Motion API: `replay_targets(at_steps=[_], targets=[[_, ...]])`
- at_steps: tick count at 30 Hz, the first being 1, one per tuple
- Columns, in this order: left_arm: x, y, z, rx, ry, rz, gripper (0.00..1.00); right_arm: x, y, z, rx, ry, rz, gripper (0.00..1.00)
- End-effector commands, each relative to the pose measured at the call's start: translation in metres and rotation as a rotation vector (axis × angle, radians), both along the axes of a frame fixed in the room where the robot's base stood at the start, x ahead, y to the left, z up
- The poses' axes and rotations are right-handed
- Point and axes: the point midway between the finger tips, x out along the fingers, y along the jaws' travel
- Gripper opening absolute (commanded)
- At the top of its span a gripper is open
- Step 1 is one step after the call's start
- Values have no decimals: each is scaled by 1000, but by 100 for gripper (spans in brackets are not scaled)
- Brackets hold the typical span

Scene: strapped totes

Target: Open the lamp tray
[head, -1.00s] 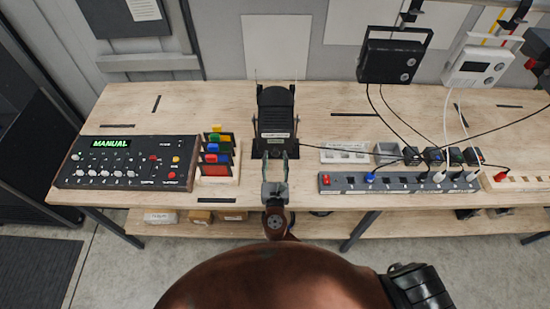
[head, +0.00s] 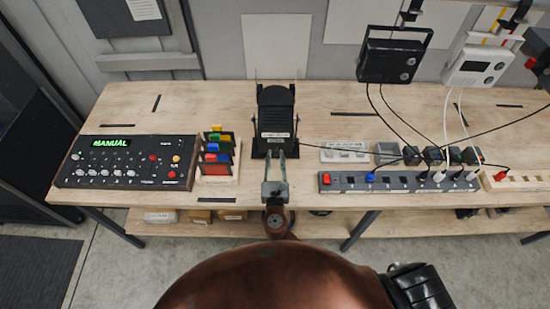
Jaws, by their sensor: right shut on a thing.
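The lamp tray belongs to a black ribbed device (head: 276,108) with a pale label on its front, standing upright at the middle of the bench. The tray's low front is largely hidden by my gripper, and I see no clear gap that shows it pulled out. My right gripper (head: 275,159) reaches in from below, its two grey fingers close together at the device's lower front. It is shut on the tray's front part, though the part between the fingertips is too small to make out. My left gripper is not in view.
A control panel (head: 126,162) reading MANUAL and a rack of coloured pieces (head: 218,158) stand left. A power strip (head: 400,182) with plugs and cables lies right, below two hanging boxes (head: 394,58). A cable runs right from the device. Bench front is mostly clear.

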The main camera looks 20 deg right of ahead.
Motion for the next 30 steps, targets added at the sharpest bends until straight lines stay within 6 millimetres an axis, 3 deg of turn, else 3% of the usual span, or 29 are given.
replay_targets(at_steps=[8, 18, 21, 30], targets=[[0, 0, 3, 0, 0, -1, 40, -6, 2, 0, 0, 1, 1, 0], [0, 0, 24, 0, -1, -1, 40, -81, 23, 1, 0, 4, 1, 0], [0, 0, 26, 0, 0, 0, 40, -93, 27, 1, 0, 1, 1, 0], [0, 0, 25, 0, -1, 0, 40, -98, 29, 0, 2, -2, 1, 0]])
